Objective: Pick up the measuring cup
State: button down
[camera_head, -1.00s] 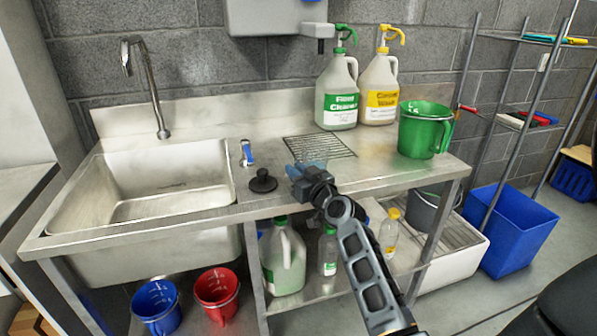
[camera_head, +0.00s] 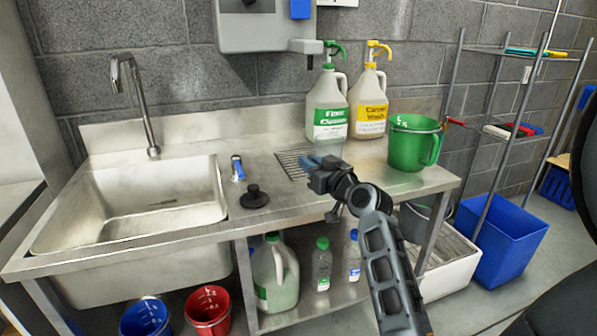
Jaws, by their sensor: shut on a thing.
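A clear, see-through cup (camera_head: 329,147), which looks like the measuring cup, shows just beyond my gripper (camera_head: 320,165), in front of the base of the Floor Cleaner bottle. My gripper is shut on it above the steel counter (camera_head: 290,200), by the drain grate. The gripper hides the cup's lower part, so its contact with the counter cannot be told. A green jug (camera_head: 414,142) with a handle stands upright on the counter to the right, apart from my gripper.
The Floor Cleaner bottle (camera_head: 327,106) and the yellow-topped Carpet Wash bottle (camera_head: 369,104) stand behind my gripper. A black plunger-like stopper (camera_head: 255,197) and the sink (camera_head: 130,205) lie left. Bottles stand on the lower shelf. A wire rack (camera_head: 490,130) stands right.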

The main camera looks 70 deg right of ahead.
aim_at(329, 149)
jog(key=shift+s+d+r, duration=0.2)
jog(key=shift+s+r, duration=0.4)
jog(key=shift+s, duration=0.3)
jog(key=shift+s+d+r, duration=0.2)
jog(key=shift+s+r, duration=0.35)
jog(key=shift+s, duration=0.4)
jog(key=shift+s+d+r, duration=0.2)
jog(key=shift+s+r, duration=0.4)
jog(key=shift+s, duration=0.3)
jog(key=c, duration=1.6)
grip_release()
jog(key=shift+c, duration=0.2)
grip_shut()
jog(key=shift+s, duration=0.1)
